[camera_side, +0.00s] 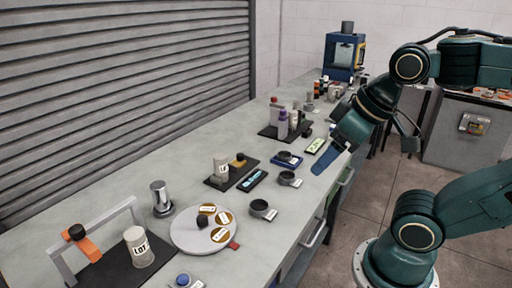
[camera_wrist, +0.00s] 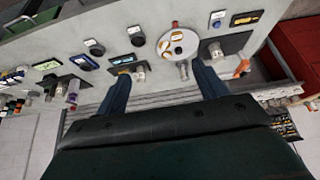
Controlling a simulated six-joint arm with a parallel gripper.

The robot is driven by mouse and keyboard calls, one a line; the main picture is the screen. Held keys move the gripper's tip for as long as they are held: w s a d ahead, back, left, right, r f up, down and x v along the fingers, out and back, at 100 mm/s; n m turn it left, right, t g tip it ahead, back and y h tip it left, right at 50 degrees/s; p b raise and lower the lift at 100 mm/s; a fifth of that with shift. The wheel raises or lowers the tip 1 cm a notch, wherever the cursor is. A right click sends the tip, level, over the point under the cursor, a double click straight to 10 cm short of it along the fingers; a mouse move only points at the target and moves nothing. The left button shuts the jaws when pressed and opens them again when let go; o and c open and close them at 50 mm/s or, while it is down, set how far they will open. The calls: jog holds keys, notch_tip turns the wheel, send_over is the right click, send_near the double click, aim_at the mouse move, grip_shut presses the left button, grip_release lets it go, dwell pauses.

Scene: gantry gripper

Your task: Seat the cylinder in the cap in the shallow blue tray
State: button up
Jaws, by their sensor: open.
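The shallow blue tray (camera_side: 299,163) lies on the bench in the side view, with a dark round cap (camera_side: 284,156) in it. I cannot tell for certain which cylinder the task means. My gripper (camera_side: 322,166) is above the bench's front edge, right of the tray. In the wrist view its blue fingers (camera_wrist: 160,76) are wide apart and empty.
Two more dark caps (camera_side: 290,179) (camera_side: 262,209) sit near the front edge. Labelled cylinders (camera_side: 139,247) (camera_side: 220,170) stand on dark mats. The round white plate (camera_side: 188,240) carries discs. A grey arch (camera_side: 130,205) stands at near left, and bottles (camera_side: 283,125) stand farther back.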

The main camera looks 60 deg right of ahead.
jog(key=shift+w+r, duration=0.1)
jog(key=w+d+r+n+g, duration=0.15)
jog(key=w+r+n, duration=0.3)
jog(key=w, duration=0.55)
jog(key=n+g, duration=0.4)
jog(key=n, duration=1.1)
send_over(220, 156)
notch_tip(220, 156, down, 18)
jog(key=shift+f, duration=0.1)
jog(key=shift+f, duration=4.2)
